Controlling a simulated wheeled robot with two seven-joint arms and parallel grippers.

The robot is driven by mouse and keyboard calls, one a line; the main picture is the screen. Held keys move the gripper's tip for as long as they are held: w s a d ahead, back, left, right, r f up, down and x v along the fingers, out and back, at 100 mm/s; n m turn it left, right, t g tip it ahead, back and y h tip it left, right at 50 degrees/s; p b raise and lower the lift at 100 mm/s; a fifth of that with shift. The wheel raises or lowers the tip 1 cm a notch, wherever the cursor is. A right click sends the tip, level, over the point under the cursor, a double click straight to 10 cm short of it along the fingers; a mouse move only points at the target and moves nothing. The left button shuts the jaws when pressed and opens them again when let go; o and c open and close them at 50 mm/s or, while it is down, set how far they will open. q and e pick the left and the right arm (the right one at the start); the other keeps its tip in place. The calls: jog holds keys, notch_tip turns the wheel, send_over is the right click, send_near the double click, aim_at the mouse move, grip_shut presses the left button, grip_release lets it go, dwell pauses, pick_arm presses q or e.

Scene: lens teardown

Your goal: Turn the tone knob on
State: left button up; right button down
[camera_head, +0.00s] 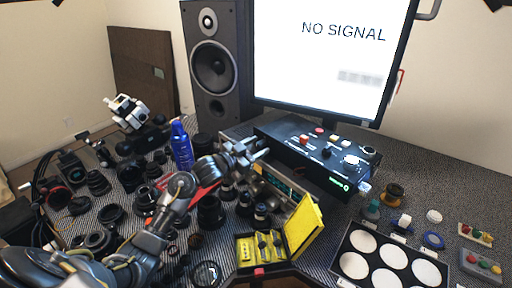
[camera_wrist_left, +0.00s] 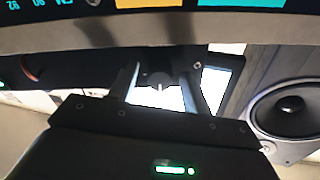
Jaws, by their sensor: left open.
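My left gripper (camera_head: 258,149) is open beside the left end of a black control box (camera_head: 290,151) in the head view. In the left wrist view, the two fingers of the gripper (camera_wrist_left: 162,88) stand apart. A dark round knob (camera_wrist_left: 158,79) with a pale pointer mark shows between them; I cannot tell whether they touch it. A radio (camera_head: 282,181) with a lit cyan dial is just in front of the box, and its lit face (camera_wrist_left: 150,5) crosses the top of the wrist view. No tone label is readable. My right gripper is not in view.
A monitor (camera_head: 320,75) reading NO SIGNAL and a speaker (camera_head: 213,92) stand behind. A blue bottle (camera_head: 181,148) and several black lens parts crowd the left. A yellow case (camera_head: 300,232) and a tray with white discs (camera_head: 352,271) are in front.

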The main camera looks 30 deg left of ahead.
pick_arm(q)
jog(key=shift+c, duration=0.3)
jog(key=c, duration=0.9)
jog(key=shift+c, duration=0.2)
